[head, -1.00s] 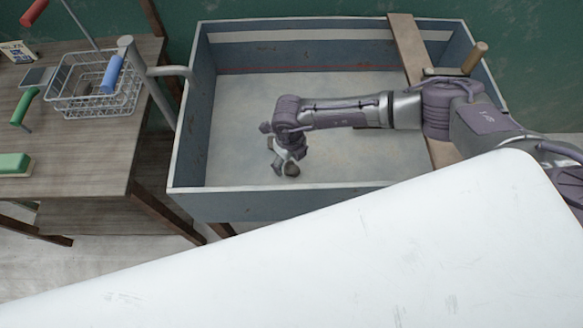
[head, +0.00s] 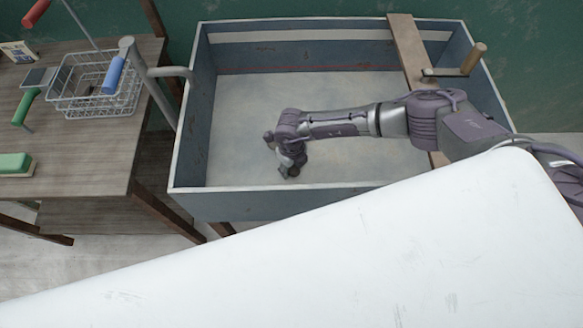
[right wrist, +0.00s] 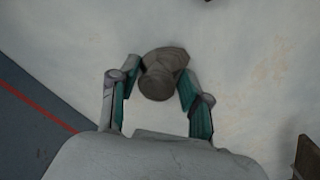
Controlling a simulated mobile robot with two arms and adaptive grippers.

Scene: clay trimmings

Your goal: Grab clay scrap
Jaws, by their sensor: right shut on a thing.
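A grey-brown, lumpy clay scrap (right wrist: 164,74) shows in the right wrist view between the two fingers of my right gripper (right wrist: 158,98). The fingers are shut on it, one on each side. In the head view, my right gripper (head: 290,168) points down into the blue-grey bin (head: 245,208), low over its pale floor near the front left. The scrap is hard to tell from the fingers there. My left gripper is not in view.
A wooden board (head: 407,50) lies across the bin's right part, with a wooden-handled tool (head: 473,60) by it. On the left, a wooden table (head: 85,155) holds a wire basket (head: 95,95) and a green block (head: 15,163). The bin walls stand around my gripper.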

